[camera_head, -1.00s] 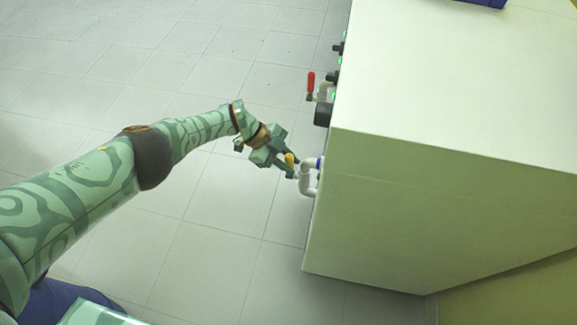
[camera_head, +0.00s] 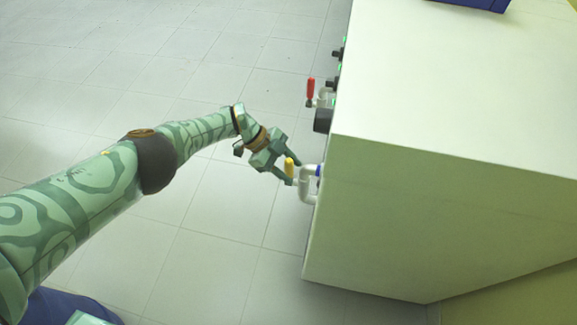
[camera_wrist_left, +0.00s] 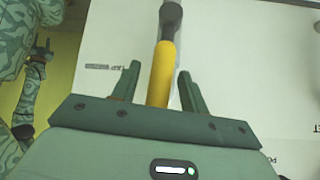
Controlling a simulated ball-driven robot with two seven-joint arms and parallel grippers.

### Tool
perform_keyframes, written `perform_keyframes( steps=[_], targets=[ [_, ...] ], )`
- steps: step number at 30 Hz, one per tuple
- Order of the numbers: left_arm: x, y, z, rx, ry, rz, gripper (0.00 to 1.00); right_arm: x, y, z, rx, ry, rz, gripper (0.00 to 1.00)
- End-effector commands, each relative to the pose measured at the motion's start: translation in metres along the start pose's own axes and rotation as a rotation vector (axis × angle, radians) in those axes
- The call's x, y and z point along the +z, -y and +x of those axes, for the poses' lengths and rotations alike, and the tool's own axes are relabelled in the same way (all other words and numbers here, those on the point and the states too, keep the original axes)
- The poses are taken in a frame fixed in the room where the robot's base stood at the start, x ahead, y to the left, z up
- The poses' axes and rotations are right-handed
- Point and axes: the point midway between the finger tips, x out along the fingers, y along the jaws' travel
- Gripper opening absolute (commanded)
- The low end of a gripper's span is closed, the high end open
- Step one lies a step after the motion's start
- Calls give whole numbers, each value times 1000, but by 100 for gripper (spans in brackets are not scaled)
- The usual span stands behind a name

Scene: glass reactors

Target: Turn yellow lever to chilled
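The yellow lever (camera_head: 289,167) sits on white pipework (camera_head: 307,188) at the side of the white cabinet in the head view. In the left wrist view the yellow lever (camera_wrist_left: 162,73) runs up between my fingers, with its grey end beyond them. My left gripper (camera_head: 293,173) is at the lever, one finger on either side. In the left wrist view my left gripper (camera_wrist_left: 158,80) is open, with a gap between the lever and each finger. The lever's lower end is hidden behind the gripper body.
The white cabinet (camera_head: 450,100) fills the right side. A red lever (camera_head: 310,91) and black knobs (camera_head: 323,120) stick out of the same side, farther back. A blue object (camera_head: 475,3) lies on the cabinet top. The tiled floor (camera_head: 150,75) left of the cabinet is clear.

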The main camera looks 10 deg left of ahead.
Motion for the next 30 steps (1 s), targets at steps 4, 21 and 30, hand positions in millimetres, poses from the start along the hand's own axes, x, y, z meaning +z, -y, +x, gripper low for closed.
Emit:
perform_keyframes(
  steps=[4, 21, 30],
  targets=[
    [-1, 1, -8, -2, 1, 0, 44, -1, 0, -2, 1, -5, 2, 37],
    [-2, 1, -142, -2, 1, 2, 44, 2, 18, -20, -24, -46, 66, 37],
    [0, 0, -163, 0, 1, 0, 44, 6, 23, -20, -32, -41, 72, 37]
  ],
)
